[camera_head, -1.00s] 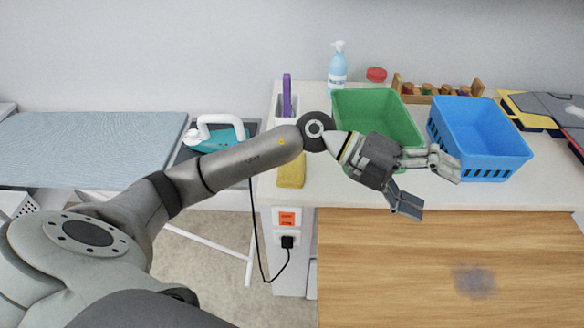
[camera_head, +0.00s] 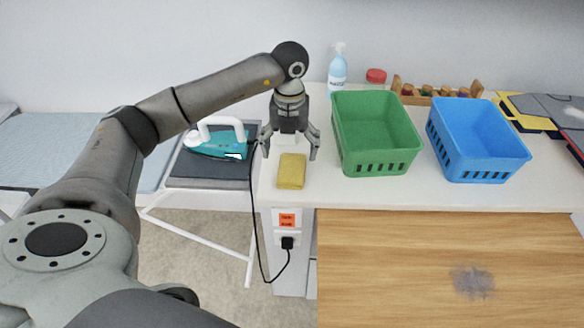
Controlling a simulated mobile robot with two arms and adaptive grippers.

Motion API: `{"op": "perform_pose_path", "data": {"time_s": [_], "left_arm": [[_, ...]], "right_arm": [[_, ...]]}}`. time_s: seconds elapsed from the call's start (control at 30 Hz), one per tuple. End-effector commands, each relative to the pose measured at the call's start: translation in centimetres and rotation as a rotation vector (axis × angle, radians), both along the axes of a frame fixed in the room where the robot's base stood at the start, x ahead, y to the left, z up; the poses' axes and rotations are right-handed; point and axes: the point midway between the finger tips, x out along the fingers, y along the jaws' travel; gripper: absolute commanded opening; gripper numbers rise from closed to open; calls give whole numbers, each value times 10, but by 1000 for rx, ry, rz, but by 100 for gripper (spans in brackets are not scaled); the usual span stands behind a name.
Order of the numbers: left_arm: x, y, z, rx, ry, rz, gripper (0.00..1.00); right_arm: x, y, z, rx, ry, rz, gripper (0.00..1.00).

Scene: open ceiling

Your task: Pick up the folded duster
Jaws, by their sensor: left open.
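The folded duster (camera_head: 291,172) is a small yellow cloth lying flat on the white counter, near its front left corner. My left gripper (camera_head: 290,152) points down just behind and above the duster, with its fingers spread open and nothing between them. I cannot tell how high the fingertips are above the counter. My right gripper is not in view.
A green basket (camera_head: 384,170) and a blue basket (camera_head: 486,175) stand to the right on the counter. A teal iron (camera_head: 218,143) rests on the ironing board's dark end at left. A spray bottle (camera_head: 338,70) and red-lidded jar (camera_head: 376,76) stand behind.

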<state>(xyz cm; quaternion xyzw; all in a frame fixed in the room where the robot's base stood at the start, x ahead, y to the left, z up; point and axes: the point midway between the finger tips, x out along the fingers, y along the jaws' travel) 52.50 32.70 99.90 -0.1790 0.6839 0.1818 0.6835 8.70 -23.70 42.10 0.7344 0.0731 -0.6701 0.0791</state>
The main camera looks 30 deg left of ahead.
Motion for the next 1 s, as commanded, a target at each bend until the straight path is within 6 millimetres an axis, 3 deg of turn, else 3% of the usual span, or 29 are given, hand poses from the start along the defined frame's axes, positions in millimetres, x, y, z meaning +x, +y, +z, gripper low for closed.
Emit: {"op": "perform_pose_path", "data": {"time_s": [0.27,0.53,0.83,1.0], "left_arm": [[1,-1,-23,-1,3,0,88],[6,-2,-61,-3,1,-2,88],[6,-2,-69,-3,-1,-3,88],[6,-2,-68,-3,-1,-3,67]], "right_arm": [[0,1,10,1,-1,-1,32],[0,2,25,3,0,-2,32],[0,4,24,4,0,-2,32],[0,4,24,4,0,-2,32]]}}
